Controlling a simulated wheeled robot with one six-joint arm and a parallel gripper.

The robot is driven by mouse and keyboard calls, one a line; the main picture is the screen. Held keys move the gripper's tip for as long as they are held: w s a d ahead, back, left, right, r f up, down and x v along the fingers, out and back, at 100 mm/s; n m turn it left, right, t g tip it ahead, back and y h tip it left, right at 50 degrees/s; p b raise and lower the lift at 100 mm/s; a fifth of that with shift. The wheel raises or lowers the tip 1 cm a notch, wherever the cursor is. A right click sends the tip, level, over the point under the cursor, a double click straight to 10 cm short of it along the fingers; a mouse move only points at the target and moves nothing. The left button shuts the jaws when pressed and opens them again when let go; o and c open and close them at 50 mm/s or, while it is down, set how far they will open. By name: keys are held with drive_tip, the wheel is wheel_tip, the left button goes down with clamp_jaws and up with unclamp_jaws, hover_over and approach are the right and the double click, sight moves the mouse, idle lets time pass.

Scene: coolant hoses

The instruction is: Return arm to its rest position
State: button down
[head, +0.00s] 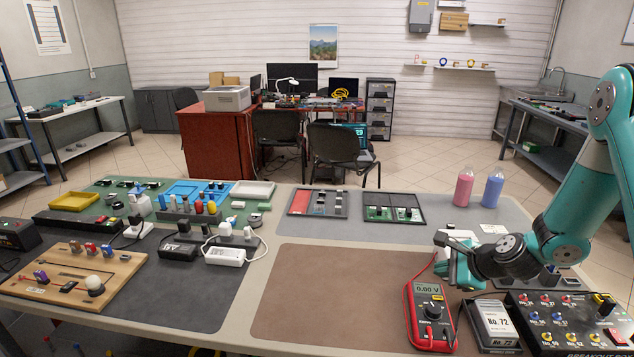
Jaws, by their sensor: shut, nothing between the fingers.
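My teal arm comes in from the right edge of the head view and reaches left over the table's right part. My gripper (443,242) is at the end of its dark wrist, above the table and behind the red multimeter (431,316). It points left and appears empty. The exact gap between its fingers is too small to see clearly. A teal and white shape just under the gripper is partly hidden, and I cannot tell what it is.
A pink bottle (464,187) and a blue bottle (493,188) stand behind my arm. A No. 72 box (494,325) and a breakout box (572,322) lie at front right. The brown mat (340,300) is mostly clear. Boards and adapters crowd the left.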

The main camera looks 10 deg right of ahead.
drive_tip(key=s+a+r+n+g+y, duration=0.1)
drive_tip(key=s+a+r+n+g, duration=0.1)
drive_tip(key=s+a+r+n, duration=0.5)
drive_tip(key=s+a+r+n+g+y, duration=0.1)
drive_tip(key=s+a+r+n+g, duration=0.15)
drive_tip(key=a+r+n, duration=0.75)
drive_tip(key=s+a+r+n+g+h, duration=0.1)
drive_tip(key=s+a+r+n+g, duration=0.1)
drive_tip(key=s+n, duration=0.4)
drive_tip(key=s+a+r+n+g, duration=0.1)
drive_tip(key=s+a+r+n, duration=0.3)
drive_tip(key=s, duration=0.8)
drive_tip(key=shift+n+g+h, duration=0.35)
drive_tip(key=shift+n+h, duration=0.05)
drive_tip(key=shift+n, duration=0.5)
drive_tip(key=shift+s, duration=0.1)
